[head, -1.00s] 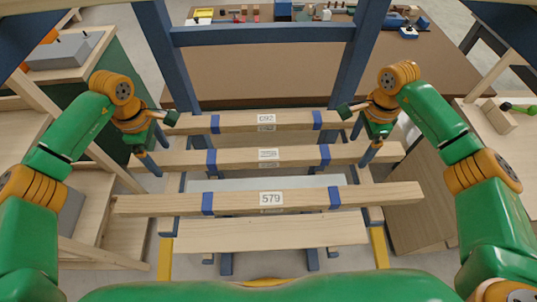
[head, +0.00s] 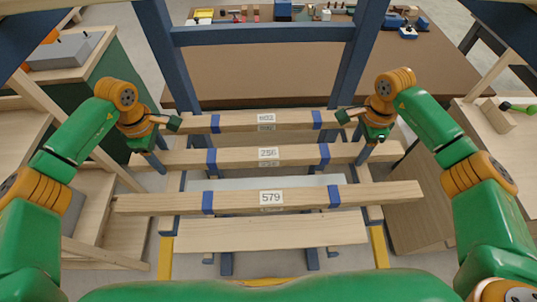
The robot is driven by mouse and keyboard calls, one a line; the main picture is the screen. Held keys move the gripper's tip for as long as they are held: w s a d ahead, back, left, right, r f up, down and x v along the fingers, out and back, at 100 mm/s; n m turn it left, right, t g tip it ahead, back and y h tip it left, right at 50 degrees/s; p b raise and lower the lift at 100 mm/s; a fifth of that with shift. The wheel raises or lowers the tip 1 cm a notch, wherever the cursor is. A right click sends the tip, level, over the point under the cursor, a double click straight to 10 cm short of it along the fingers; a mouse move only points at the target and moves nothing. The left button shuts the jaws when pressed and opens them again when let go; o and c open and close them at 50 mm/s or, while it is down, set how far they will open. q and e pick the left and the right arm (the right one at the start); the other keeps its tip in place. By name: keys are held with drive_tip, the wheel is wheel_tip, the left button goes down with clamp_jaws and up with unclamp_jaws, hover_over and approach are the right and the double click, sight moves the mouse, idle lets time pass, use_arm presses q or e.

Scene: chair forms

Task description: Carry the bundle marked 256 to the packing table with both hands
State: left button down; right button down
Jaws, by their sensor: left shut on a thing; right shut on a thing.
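The bundle marked 256 (head: 235,158) is a pale wooden plank bundle with two blue bands. It lies level, the middle of three labelled bundles on the rack. My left gripper (head: 158,153) is shut on its left end. My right gripper (head: 362,146) is shut on its right end. The fingers hide small parts of both ends. I cannot tell whether the bundle is clear of its supports. The packing table (head: 270,80) is probably the brown one beyond the rack.
A bundle marked 579 (head: 240,200) lies nearer me. Another banded bundle (head: 240,123), its label unclear, lies behind. Blue rack posts (head: 168,60) stand between the bundles and the brown table. Tools and small items line that table's far edge. Wooden benches flank both sides.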

drive_tip(key=shift+r, duration=0.1)
